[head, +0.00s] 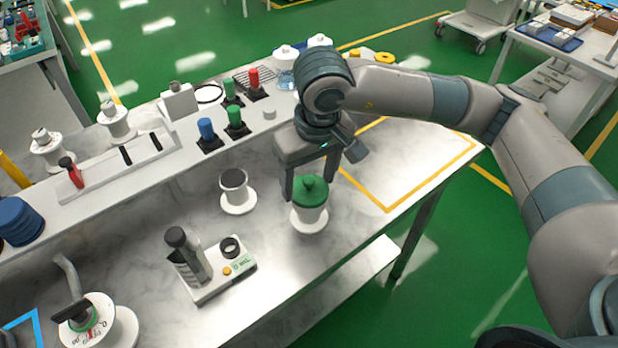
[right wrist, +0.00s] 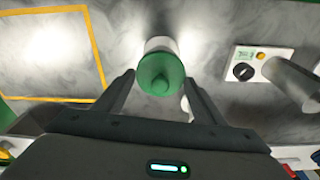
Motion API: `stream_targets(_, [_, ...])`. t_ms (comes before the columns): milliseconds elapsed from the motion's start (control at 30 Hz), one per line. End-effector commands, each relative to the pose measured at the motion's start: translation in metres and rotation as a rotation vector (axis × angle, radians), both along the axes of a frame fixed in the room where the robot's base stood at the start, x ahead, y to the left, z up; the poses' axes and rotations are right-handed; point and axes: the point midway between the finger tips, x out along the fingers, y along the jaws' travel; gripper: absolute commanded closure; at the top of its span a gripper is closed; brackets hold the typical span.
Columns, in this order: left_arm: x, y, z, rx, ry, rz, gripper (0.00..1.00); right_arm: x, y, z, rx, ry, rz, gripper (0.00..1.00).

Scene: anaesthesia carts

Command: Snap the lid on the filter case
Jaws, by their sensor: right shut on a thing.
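The green lid (head: 311,188) with a knob on top sits over the white filter case (head: 309,214), which stands upright on a round white base on the table. In the right wrist view the lid (right wrist: 160,72) covers most of the case (right wrist: 160,44). My right gripper (head: 308,176) comes down from above with one finger on each side of the lid and is shut on it. Its fingertips also show in the right wrist view (right wrist: 158,80). I cannot tell whether the lid is snapped down or only resting. My left gripper is not in view.
A white cup with a dark top (head: 234,180) stands just left of the case. A white device with a dark handle (head: 212,268) is nearer the front. A raised shelf (head: 165,152) holds blue, green and red pieces behind. The yellow-outlined table area (head: 400,160) at right is clear.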

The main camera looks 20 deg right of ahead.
Motion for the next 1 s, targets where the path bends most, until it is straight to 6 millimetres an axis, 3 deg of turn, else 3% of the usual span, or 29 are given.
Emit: stream_targets(1000, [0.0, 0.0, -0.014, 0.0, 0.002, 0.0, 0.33, 0.0, 0.0, -0.01, 0.0, 0.0, 0.0, 0.57])
